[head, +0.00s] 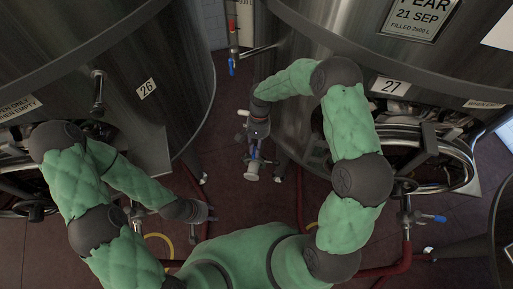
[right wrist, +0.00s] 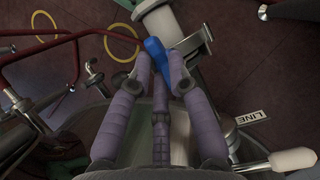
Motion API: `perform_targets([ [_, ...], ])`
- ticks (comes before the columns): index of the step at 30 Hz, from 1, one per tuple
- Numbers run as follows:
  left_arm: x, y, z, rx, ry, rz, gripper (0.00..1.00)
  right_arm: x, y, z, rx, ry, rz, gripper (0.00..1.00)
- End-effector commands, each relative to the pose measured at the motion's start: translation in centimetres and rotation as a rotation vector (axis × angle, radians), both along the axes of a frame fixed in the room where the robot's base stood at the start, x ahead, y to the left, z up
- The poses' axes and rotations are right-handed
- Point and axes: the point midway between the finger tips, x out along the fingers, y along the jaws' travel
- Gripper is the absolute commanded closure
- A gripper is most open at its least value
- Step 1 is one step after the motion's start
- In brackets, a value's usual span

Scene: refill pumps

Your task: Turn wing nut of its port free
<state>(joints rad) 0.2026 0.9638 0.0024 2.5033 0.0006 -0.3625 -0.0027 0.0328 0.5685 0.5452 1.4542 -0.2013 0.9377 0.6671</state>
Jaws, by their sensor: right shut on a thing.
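My right gripper (head: 256,135) reaches down to a metal valve fitting between the two tanks. In the right wrist view its purple fingers (right wrist: 160,68) close around a blue lever-like piece (right wrist: 154,50), which also shows in the head view (head: 252,152). A pale pipe end (head: 252,174) points down from the fitting; beside the fingertips in the wrist view are a pale cylinder (right wrist: 162,24) and a metal clamp ring (right wrist: 204,38). I cannot make out a separate wing nut; the fingers hide part of the fitting. My left gripper (head: 208,211) is low at the left, away from the fitting.
Steel tanks with labels 26 (head: 147,88) and 27 (head: 390,87) stand at both sides. A blue-handled valve (head: 232,62) hangs at the back. Red hoses (head: 385,270) and a yellow ring (head: 158,242) lie low. A white-ended handle (right wrist: 292,160) juts out close to my right gripper.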

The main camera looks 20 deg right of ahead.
Motion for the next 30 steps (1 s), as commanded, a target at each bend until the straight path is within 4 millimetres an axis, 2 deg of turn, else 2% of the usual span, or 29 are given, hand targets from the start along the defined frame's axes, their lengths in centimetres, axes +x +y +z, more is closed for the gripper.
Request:
perform_targets([
  [30, 0.00, 0.01, 0.73, 0.000, 0.000, 0.000, 0.60, 0.47, 0.84, 0.04, 0.003, 0.004, 0.966, 1.00],
])
